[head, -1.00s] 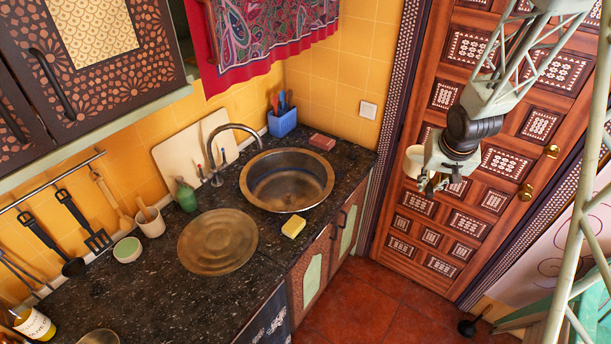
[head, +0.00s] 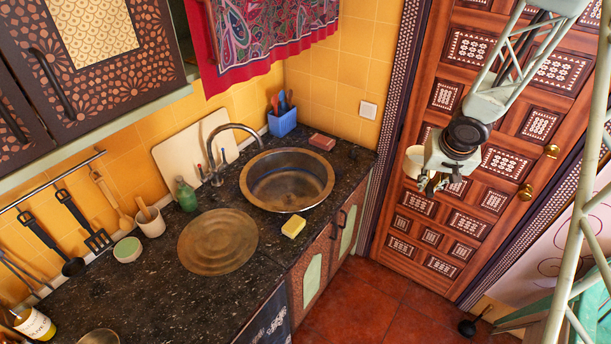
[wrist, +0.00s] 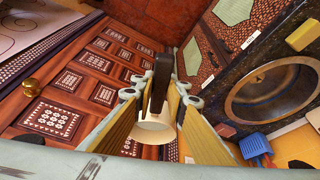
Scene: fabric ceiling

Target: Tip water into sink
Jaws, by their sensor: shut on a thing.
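The round metal sink (head: 287,199) is set into the dark counter. It also shows at the right of the wrist view (wrist: 270,105). My gripper (head: 432,184) is right of the sink, in front of the wooden door and clear of the counter. In the wrist view my gripper (wrist: 160,92) is shut on the dark handle of a cream vessel (wrist: 155,131). The vessel's pale side shows beside the gripper in the head view (head: 414,160). I cannot see any water or how full the vessel is.
The curved tap (head: 232,128) stands behind the sink. A yellow sponge (head: 293,226) lies at its front edge, and a round metal plate (head: 218,242) lies to its left. A blue holder (head: 282,123) stands behind it.

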